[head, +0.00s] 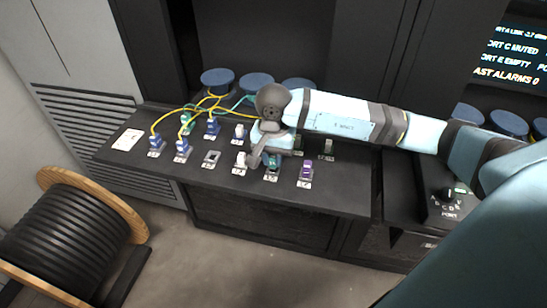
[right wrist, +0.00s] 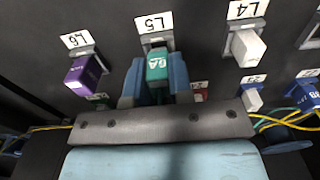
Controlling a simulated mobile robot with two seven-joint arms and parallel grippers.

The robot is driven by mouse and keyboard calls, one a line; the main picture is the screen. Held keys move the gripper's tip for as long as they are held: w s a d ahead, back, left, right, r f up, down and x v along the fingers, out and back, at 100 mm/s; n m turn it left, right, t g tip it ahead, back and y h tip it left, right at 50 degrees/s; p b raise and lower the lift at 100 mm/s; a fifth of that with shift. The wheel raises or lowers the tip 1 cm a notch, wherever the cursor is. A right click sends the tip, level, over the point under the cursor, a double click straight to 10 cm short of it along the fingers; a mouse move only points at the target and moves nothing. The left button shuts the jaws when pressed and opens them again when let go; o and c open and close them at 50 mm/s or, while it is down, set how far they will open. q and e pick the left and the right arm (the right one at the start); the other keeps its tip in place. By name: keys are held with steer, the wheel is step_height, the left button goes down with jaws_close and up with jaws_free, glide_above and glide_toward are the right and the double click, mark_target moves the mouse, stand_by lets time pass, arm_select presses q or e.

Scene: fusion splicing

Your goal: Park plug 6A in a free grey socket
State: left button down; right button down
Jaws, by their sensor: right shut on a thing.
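My right gripper (head: 268,158) is low over the front row of sockets on the black bench. In the right wrist view my right gripper (right wrist: 156,82) is shut on the teal plug marked 6A (right wrist: 157,65), one blue finger on each side. The teal plug (head: 271,161) shows partly in the head view. It is at the socket labelled L5 (right wrist: 153,42); how deep it sits I cannot tell. An empty grey socket (head: 211,158) is in the front row, left of the white plug (head: 240,162). My left gripper is not in view.
A purple plug (right wrist: 84,74) stands at L6 and a white plug (right wrist: 248,48) at L4, either side of the gripper. Blue plugs (head: 182,147) with yellow cables (head: 172,113) are at left. A cable drum (head: 65,240) stands on the floor.

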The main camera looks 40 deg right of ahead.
arm_select(q)
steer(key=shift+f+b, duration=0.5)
steer(key=shift+b, duration=0.05)
arm_select(e)
steer(key=shift+f, duration=0.55)
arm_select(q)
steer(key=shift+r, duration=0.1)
arm_select(e)
steer(key=c, duration=0.9)
jaws_free()
steer(key=shift+c, duration=0.2)
steer(key=shift+r, duration=0.55)
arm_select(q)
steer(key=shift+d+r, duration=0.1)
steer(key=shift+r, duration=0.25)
arm_select(e)
step_height(320, 180, up, 13)
steer(key=shift+f, duration=0.15)
